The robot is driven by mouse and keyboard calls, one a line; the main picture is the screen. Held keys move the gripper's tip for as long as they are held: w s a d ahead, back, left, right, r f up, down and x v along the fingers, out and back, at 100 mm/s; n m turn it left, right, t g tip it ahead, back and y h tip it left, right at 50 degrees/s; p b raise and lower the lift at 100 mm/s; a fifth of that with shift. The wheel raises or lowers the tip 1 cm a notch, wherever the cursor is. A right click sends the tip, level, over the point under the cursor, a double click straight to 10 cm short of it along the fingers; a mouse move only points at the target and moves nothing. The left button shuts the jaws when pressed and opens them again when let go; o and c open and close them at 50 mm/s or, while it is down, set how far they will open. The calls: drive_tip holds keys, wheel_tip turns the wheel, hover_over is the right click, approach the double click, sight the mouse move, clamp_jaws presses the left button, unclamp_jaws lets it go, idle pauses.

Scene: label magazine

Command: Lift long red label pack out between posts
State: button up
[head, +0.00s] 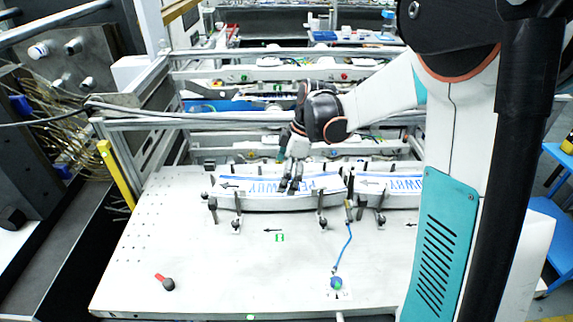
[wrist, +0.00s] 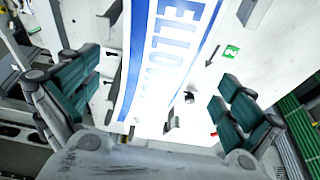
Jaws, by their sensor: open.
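No pack that reads as red shows; the packs in view are white with blue print. A long white-and-blue label pack (head: 325,183) lies between dark posts (head: 322,222) on the machine table. My gripper (head: 290,188) is over the middle of this pack, fingers pointing down. In the wrist view the pack (wrist: 165,60), with large blue lettering, runs between my open green-padded fingers (wrist: 160,72). The fingers look apart from it, one to each side. A second similar pack (head: 400,186) lies to the right, partly hidden by my arm.
The white table (head: 190,245) is mostly clear in front of the posts. A red-and-black knob (head: 167,283) and a blue hose (head: 346,250) stand there. Metal rails (head: 250,123) cross behind the packs. A yellow bar (head: 117,173) is at left.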

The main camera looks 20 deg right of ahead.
drive_tip(key=shift+x, duration=2.3)
drive_tip(key=shift+w, duration=0.1)
drive_tip(key=c, duration=1.6)
drive_tip(key=shift+o, duration=0.2)
wheel_tip(320, 180, up, 14)
drive_tip(key=p, duration=0.7)
drive_tip(key=shift+f, duration=0.2)
drive_tip(key=shift+s, duration=0.25)
